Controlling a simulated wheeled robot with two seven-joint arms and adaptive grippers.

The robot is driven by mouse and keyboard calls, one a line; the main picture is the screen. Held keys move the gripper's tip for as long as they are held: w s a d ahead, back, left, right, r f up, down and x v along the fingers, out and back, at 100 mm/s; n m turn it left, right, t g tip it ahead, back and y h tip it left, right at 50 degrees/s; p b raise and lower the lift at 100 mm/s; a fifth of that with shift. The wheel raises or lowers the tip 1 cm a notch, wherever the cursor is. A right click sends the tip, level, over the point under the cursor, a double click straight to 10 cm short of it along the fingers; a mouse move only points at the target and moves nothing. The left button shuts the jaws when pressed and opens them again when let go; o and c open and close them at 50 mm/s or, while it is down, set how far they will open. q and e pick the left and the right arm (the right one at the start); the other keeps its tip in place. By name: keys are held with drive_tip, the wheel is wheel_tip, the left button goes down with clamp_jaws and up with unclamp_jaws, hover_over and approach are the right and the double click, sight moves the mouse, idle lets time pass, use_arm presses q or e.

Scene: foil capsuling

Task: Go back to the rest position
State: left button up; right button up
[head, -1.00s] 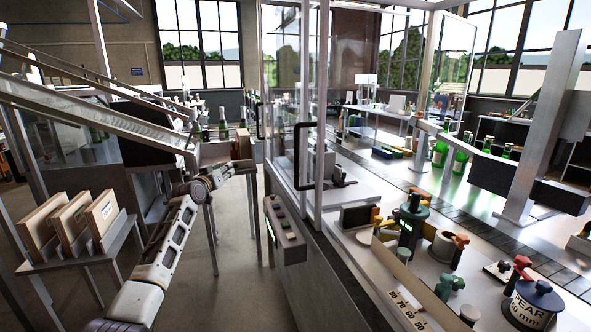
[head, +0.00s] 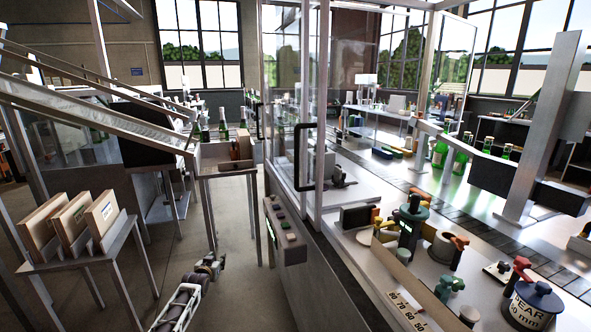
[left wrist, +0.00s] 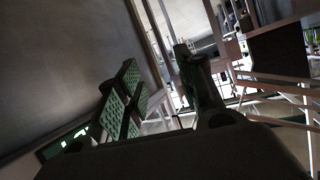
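My left gripper (head: 220,264) hangs low over the floor between the wooden-box stand and the glass-fronted machine. It is apart from everything around it. In the left wrist view the two fingers of my left gripper (left wrist: 160,95) stand apart with nothing between them, so it is open and empty. My right gripper is in neither view.
The machine's glass door (head: 292,120) with its black handle (head: 309,157) stands to the right. A button box (head: 284,230) juts from its front. A stand with wooden boxes (head: 70,225) is at left. A small table (head: 222,170) holds bottles. Open floor lies between.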

use_arm(q)
drive_tip(key=s+f+m+g, duration=0.2)
drive_tip(key=s+f+g, duration=0.4)
drive_tip(key=s+f, duration=2.8)
drive_tip(key=s+f+g, duration=0.2)
drive_tip(key=s+f, duration=0.3)
drive_tip(key=s, duration=0.9)
drive_tip(key=s+f+g, duration=0.2)
drive_tip(key=s+f, duration=0.4)
drive_tip(key=s, duration=0.8)
drive_tip(key=s+f+g+p, duration=0.1)
drive_tip(key=s+f, duration=0.4)
drive_tip(key=s, duration=0.9)
drive_tip(key=shift+s+f+g, duration=0.15)
drive_tip(key=shift+s+g, duration=0.15)
drive_tip(key=shift+g, duration=0.3)
drive_tip(key=shift+w+d, duration=0.1)
drive_tip(key=shift+s, duration=0.2)
